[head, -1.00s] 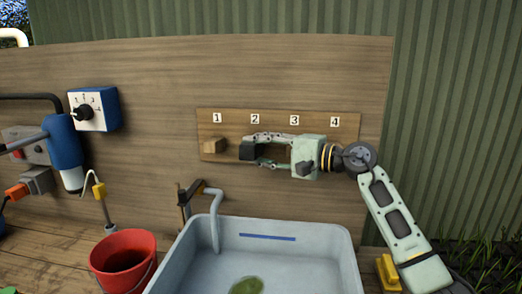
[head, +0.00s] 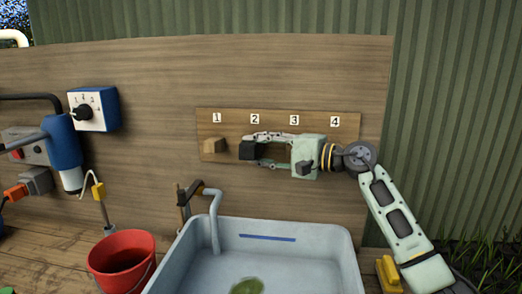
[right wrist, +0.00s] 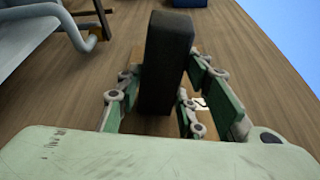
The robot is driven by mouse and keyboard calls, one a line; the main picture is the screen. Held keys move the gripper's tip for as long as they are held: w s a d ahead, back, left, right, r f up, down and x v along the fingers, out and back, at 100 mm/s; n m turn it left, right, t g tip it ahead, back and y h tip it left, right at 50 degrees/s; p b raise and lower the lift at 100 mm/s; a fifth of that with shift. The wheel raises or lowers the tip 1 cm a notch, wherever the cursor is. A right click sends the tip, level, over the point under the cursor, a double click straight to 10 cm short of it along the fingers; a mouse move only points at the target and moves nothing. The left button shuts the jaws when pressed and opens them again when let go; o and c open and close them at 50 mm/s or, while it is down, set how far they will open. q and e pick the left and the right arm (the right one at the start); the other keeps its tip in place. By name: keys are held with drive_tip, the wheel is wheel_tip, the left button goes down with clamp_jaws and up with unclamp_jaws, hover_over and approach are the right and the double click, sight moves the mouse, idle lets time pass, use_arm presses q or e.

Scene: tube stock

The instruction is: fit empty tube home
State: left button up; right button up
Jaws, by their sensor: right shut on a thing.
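A wooden board (head: 345,150) numbered 1 to 4 is fixed to the back wall. A small wooden block (head: 213,146) sticks out below number 1. My gripper and wrist cover the board below numbers 3 and 4. My left gripper is not in view.
A grey basin (head: 345,236) with a green thing (head: 246,287) in it stands below the board, with a bent pipe (head: 214,222) at its left. A red bucket (head: 121,262) stands further left. A blue dial box (head: 97,109) is on the wall.

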drive_tip(key=shift+f+b, duration=0.2)
drive_tip(key=shift+b, duration=0.1)
idle(0.6)
drive_tip(key=shift+a, duration=0.1)
idle(0.3)
drive_tip(key=shift+f, duration=0.1)
drive_tip(key=o, duration=1)
